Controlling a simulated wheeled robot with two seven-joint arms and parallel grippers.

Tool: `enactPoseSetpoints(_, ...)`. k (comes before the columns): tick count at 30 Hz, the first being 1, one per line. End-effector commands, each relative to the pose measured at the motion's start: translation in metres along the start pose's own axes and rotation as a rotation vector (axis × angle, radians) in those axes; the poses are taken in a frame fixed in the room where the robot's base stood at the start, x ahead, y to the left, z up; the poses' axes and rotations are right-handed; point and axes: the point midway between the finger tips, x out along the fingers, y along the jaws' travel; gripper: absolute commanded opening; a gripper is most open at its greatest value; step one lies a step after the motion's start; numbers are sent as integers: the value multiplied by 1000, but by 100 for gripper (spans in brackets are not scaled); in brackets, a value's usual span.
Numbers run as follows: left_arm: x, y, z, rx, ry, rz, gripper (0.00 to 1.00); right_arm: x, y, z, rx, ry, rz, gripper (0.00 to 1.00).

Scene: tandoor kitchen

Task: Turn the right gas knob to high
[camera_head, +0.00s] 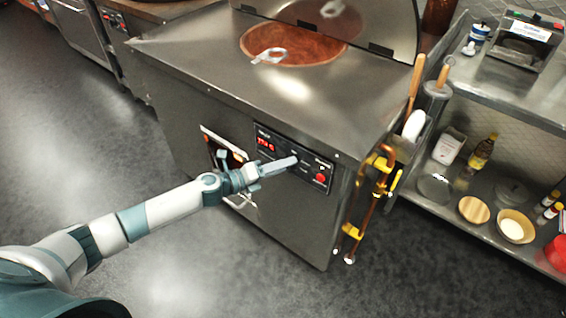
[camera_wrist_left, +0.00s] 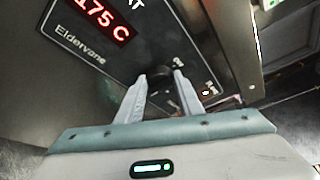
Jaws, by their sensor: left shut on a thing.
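The tandoor's black control panel (camera_head: 307,171) is on the front of the steel counter. It also fills much of the left wrist view (camera_wrist_left: 95,75). My left gripper (camera_head: 293,161) reaches the panel from the left. In the left wrist view its two fingers (camera_wrist_left: 160,84) are closed on a dark round knob (camera_wrist_left: 158,79), with one finger on each side. The fingers hide much of the knob, and I cannot read its setting. A red display (camera_wrist_left: 102,18) reads 175 C. My right gripper is not in view.
The steel counter (camera_head: 190,60) has a round tandoor opening (camera_head: 310,55) on top with a raised lid. Yellow-jointed pipes (camera_head: 352,231) run down its right side. Shelves (camera_head: 520,95) with bottles and bowls stand at right. The floor at left is clear.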

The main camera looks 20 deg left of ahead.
Motion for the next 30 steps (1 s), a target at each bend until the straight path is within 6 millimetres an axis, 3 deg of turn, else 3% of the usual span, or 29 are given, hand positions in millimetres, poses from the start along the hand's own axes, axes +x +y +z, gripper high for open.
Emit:
enactPoseSetpoints(11, 0, 1, -2, 3, 2, 2, 11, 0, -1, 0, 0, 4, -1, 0)
enactPoseSetpoints(12, 0, 1, -2, 3, 2, 2, 40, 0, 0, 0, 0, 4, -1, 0)
enactPoseSetpoints(14, 0, 1, -2, 3, 2, 2, 52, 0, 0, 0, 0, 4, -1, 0)
enactPoseSetpoints(25, -1, 0, -1, 3, 0, 1, 52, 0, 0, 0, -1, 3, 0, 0)
enactPoseSetpoints(30, -12, 2, -1, 3, 0, 3, 52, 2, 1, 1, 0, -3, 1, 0)
